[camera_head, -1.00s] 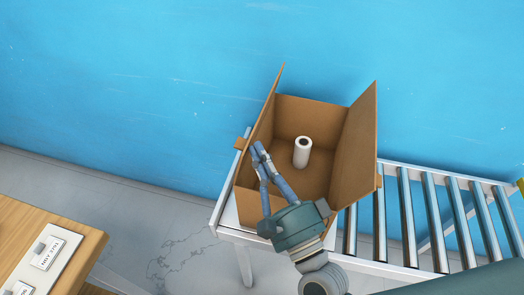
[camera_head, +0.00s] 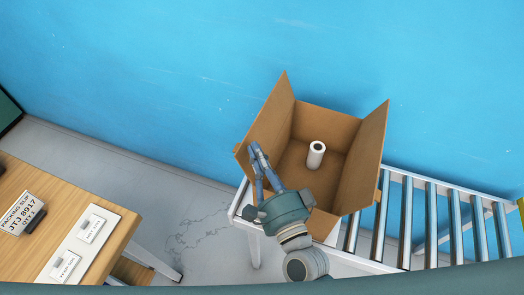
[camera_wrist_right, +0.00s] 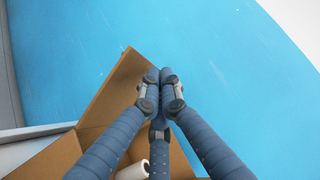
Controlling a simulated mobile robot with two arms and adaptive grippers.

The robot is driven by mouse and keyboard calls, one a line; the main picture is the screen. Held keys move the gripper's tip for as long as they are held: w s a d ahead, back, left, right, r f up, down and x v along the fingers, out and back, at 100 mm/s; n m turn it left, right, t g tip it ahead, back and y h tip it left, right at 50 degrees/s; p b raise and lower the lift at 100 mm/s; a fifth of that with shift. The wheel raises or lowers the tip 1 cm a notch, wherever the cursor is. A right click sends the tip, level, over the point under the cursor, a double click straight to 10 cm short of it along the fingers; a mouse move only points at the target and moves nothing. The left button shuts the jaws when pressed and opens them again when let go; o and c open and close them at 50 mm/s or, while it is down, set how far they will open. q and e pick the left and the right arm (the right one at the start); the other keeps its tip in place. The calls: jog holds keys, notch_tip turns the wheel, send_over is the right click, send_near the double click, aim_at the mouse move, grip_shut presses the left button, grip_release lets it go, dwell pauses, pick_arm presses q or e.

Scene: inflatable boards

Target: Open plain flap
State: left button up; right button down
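An open brown cardboard box (camera_head: 325,123) stands at the left end of a roller conveyor. Its left flap (camera_head: 272,118) leans outward to the left, and its right flap (camera_head: 364,160) stands up, tilted outward. No print shows on either flap. My right gripper (camera_head: 256,150) is at the inner side of the left flap, its fingers close together. In the right wrist view its fingertips (camera_wrist_right: 160,76) meet with nothing visible between them, in front of a brown flap (camera_wrist_right: 108,98). Whether they touch it is unclear. My left gripper is not in view.
A white roll (camera_head: 316,154) stands inside the box. Conveyor rollers (camera_head: 429,225) run to the right. A wooden table (camera_head: 60,200) with a packing slip (camera_head: 22,213) and a white label strip (camera_head: 88,240) is at lower left. A blue wall is behind.

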dwell(0.6)
jog(key=v, duration=1.2)
jog(key=shift+r, duration=0.1)
